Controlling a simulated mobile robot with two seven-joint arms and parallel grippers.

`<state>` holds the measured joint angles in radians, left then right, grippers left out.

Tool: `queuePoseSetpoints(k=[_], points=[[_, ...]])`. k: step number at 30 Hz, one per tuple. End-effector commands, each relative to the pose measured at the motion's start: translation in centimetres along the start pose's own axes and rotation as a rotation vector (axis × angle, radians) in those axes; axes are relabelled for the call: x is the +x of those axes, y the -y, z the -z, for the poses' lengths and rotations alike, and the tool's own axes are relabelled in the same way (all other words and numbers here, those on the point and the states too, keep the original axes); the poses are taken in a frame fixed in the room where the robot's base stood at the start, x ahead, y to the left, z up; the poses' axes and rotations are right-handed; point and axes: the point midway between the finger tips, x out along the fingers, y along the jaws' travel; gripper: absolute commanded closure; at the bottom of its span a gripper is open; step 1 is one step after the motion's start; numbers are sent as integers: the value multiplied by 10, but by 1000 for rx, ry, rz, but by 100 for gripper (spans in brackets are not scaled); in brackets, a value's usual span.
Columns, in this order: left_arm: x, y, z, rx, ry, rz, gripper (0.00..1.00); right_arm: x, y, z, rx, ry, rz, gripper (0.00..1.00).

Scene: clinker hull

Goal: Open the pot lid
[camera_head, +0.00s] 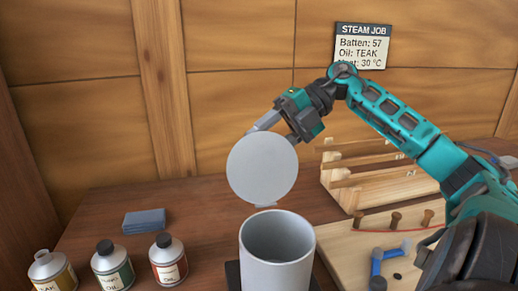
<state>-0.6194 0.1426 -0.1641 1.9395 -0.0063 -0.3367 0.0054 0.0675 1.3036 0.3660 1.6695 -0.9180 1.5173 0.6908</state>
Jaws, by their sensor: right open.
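The pot (277,262) is a light grey cylinder at the bottom middle, and its open top shows the hollow inside. Its lid (262,168) is a round grey disc standing raised, nearly upright, above the back rim. A small tab shows at the lid's lower edge, near the rim. My right gripper (272,131) is open at the lid's top edge, with its fingers pointing down and left. The fingertips are partly hidden by the lid, so I cannot tell whether they touch it. My left gripper is out of view.
Several oil cans (112,266) stand at the front left, with a blue-grey block (144,219) behind them. A wooden rack (372,176) and a pale board (345,245) with pegs and a blue tool (377,262) lie at right. A sign (361,46) hangs on the wooden wall.

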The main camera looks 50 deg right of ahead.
Motion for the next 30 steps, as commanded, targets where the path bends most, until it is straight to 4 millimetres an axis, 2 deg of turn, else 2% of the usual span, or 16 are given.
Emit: queuePoseSetpoints(k=[9, 15, 20, 30], points=[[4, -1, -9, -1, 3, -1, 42, -71, 0, -1, 1, 3, 0, 48], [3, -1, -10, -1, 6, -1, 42, -99, 0, 0, 1, 1, 1, 48], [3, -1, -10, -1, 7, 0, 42, -107, 0, 0, -1, 0, 1, 48], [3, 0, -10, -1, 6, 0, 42, -107, 0, 0, -1, 0, 1, 48]])
